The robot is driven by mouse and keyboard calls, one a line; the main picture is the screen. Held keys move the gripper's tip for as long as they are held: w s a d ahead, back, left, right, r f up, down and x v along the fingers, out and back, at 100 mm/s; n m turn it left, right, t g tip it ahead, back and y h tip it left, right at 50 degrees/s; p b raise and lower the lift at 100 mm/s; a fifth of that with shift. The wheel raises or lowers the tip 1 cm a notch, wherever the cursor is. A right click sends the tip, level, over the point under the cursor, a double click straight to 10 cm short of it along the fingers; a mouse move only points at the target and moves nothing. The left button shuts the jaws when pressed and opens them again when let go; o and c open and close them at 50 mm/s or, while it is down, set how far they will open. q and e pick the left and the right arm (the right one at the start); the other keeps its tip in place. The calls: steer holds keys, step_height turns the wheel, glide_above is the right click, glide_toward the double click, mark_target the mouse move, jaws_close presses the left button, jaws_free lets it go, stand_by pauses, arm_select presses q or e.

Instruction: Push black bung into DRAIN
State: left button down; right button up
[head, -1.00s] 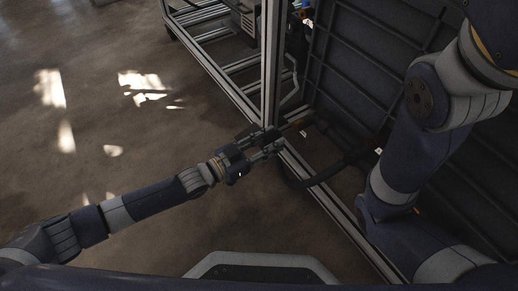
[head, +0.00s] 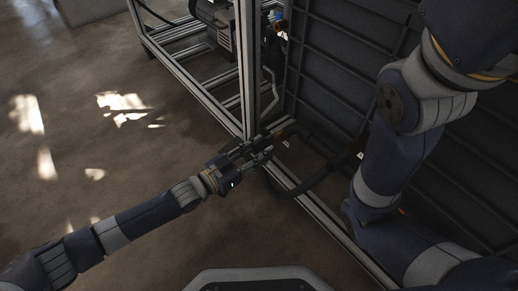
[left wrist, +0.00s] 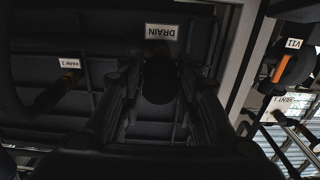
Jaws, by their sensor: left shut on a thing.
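My left gripper (head: 258,152) is at the foot of the metal post, in front of the dark panel. In the left wrist view its fingers (left wrist: 158,88) are shut on the black bung (left wrist: 158,82), a dark rounded shape between them. The white DRAIN label (left wrist: 163,32), upside down, is just beyond the bung. A dim brownish spot shows between label and bung; the bung hides most of the opening, so I cannot tell whether they touch. My right arm fills the right of the head view, but its gripper is out of view.
A metal frame post (head: 247,75) and a bottom rail (head: 325,220) stand close to my left gripper. A black hose (head: 315,185) curves beside it. In the left wrist view are a PARK 2 label (left wrist: 69,63) and a V11 label (left wrist: 293,43). Open floor lies left.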

mark_target(256, 153)
arm_select(q)
steer(key=shift+d, duration=0.15)
steer(key=shift+b+x, duration=0.4)
steer(key=shift+x, duration=0.95)
steer(key=c, duration=1.1)
jaws_free()
steer(key=p+v, duration=0.3)
steer(key=v, duration=0.3)
steer(key=shift+s+a+p, duration=0.15)
steer(key=shift+a+p, duration=0.2)
steer(key=shift+p, duration=0.05)
steer(key=shift+s+a, duration=0.1)
